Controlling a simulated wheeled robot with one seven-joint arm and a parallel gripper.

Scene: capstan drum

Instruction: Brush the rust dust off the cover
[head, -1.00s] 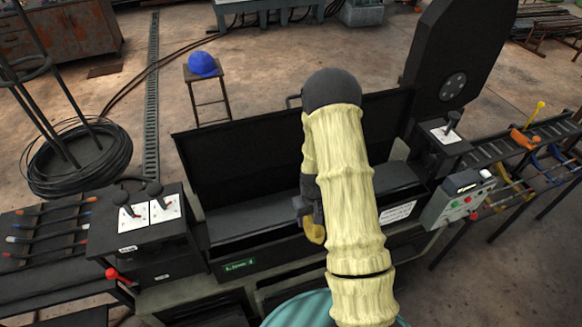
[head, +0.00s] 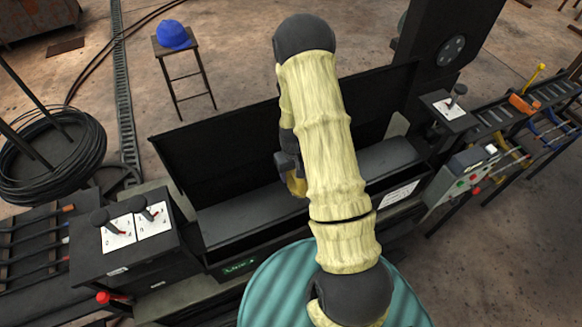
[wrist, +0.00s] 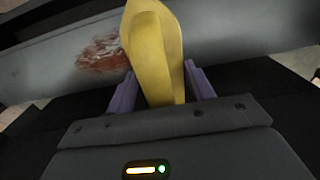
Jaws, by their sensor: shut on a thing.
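My gripper (wrist: 152,90) is shut on a yellow brush (wrist: 153,45), gripped between its two purple fingers. Only its yellow body shows; no bristles can be seen. In the wrist view a long grey surface (wrist: 230,50), apparently the cover, runs behind the brush. A reddish-brown rust patch (wrist: 103,55) lies on it, just left of the brush. I cannot tell whether the brush touches the surface. In the head view the brush (head: 297,186) hangs over the long grey surface (head: 240,212) of the machine, partly hidden by my sleeved arm.
A black upright panel (head: 220,140) stands behind the grey surface. Lever boxes stand at the left (head: 125,235) and right (head: 448,108). A stool (head: 190,75) with a blue cap (head: 173,35) and a wire coil (head: 50,160) are beyond.

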